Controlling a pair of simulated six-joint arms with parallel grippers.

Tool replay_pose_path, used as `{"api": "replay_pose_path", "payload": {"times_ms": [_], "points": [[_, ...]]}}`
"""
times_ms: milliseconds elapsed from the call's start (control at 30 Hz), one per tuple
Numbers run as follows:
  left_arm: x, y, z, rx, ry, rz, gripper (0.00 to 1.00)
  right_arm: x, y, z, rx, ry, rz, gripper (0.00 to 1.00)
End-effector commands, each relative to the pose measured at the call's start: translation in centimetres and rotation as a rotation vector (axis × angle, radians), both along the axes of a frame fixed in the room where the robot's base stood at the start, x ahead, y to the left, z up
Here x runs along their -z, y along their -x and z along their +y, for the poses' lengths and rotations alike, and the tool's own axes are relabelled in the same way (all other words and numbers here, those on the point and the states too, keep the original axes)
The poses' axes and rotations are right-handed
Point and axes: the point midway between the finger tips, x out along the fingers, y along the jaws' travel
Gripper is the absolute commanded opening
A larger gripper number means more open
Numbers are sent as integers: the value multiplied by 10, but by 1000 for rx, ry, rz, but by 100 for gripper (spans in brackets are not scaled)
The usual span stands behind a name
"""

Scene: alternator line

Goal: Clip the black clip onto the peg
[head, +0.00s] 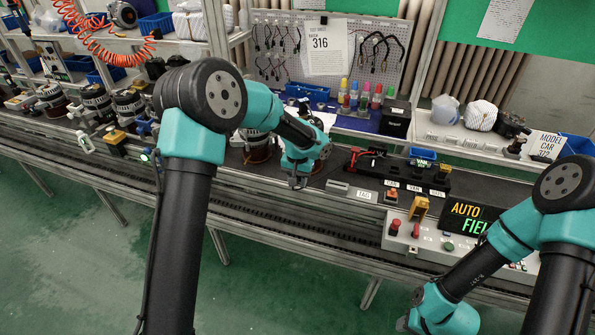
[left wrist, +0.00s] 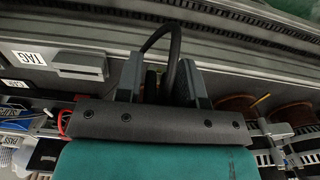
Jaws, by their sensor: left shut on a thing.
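My left gripper (head: 298,181) is low over the conveyor, in front of the copper-wound alternators. In the left wrist view its two dark fingers (left wrist: 163,85) are closed around a dark piece, which I take to be the black clip (left wrist: 152,82). A black cable (left wrist: 172,38) loops up from between the fingers. The clip is mostly hidden by the fingers and the gripper body. A red clip (head: 354,158) lies by the black block to the right. I cannot make out the peg. My right arm is at the lower right, its fingertips out of sight.
An alternator (head: 258,154) stands just left of my left gripper. A TAG plate (head: 365,195) and a control box (head: 410,232) with buttons and an AUTO display (head: 466,217) are to the right. Colored bottles (head: 365,95) stand behind on the shelf.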

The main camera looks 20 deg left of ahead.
Motion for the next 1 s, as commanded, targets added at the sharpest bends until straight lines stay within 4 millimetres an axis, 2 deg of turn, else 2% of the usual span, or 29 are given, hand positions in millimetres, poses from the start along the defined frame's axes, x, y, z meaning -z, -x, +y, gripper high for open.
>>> {"api": "replay_pose_path", "payload": {"times_ms": [33,200,400,600,1000], "points": [[-2,12,-3,2,0,1,12,0,0,0,0,0,0,43],[-5,45,-13,3,0,1,12,0,0,0,0,0,0,43],[-7,72,-21,1,0,0,12,0,0,0,0,0,0,43],[-8,83,-24,0,0,0,12,0,0,0,0,0,0,43],[-8,83,-24,-1,0,0,12,0,0,0,0,0,0,43]]}}
